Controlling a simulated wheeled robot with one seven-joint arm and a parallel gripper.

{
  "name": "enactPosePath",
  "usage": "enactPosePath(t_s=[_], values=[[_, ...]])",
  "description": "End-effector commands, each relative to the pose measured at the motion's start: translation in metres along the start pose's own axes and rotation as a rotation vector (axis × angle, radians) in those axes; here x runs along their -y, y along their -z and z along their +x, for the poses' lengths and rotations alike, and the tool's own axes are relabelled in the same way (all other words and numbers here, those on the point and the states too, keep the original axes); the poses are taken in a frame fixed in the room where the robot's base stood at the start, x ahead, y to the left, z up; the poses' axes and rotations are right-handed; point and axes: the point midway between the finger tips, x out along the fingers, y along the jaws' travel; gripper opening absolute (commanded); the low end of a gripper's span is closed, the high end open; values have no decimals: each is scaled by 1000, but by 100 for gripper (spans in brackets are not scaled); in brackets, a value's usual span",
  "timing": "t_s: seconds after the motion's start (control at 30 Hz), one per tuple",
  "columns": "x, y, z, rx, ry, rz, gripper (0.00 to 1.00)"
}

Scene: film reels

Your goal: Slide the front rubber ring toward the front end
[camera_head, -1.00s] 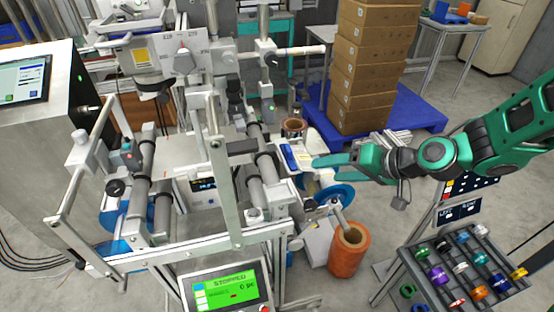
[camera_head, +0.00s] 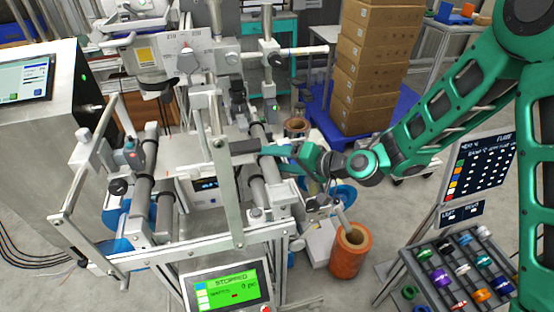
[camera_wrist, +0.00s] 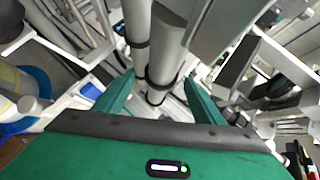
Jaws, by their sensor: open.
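My gripper (camera_head: 270,159) is open beside the grey rollers (camera_head: 258,190) on the machine's right side, reaching in from the right. In the wrist view, my gripper (camera_wrist: 159,78) has its two green fingers spread on either side of a pair of grey rollers (camera_wrist: 168,38). A dark ring (camera_wrist: 139,44) sits around the left roller, and a second dark ring (camera_wrist: 157,87) sits around the other roller, between the fingertips. I cannot tell which is the front rubber ring, nor whether the fingers touch it. In the head view, my fingers and the frame partly cover this spot.
The machine's upright metal bar (camera_head: 222,170) stands left of my gripper. An orange roll (camera_head: 350,250) stands below right. The green "STOPPED" screen (camera_head: 228,287) is in front. Stacked boxes (camera_head: 378,70) stand behind, and a rack of coloured reels (camera_head: 415,262) is at lower right.

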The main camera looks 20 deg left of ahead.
Motion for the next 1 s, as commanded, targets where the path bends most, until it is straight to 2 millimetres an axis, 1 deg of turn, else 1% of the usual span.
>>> enactPosePath(t_s=[0.03, 0.1, 0.2, 0.5, 0.57, 0.6, 0.67, 0.7, 0.73, 0.77, 0.87, 1.0], values=[[0, -1, 6, 2, 0, -2, 63], [0, 0, 11, 1, -1, -2, 63], [0, -1, 16, 1, -1, 0, 63], [0, 0, 17, 0, -1, 0, 63], [0, 0, 17, 0, -1, -1, 49], [0, 0, 17, 0, -1, -1, 39], [-1, 0, 17, 0, -2, -1, 25], [-1, 0, 17, 0, -2, -1, 15], [-1, 0, 17, 0, -2, -1, 8], [-1, 0, 17, 0, -3, -1, 4], [-1, -2, 17, 2, -3, -1, 4], [4, -13, 17, 13, 2, -6, 4]])
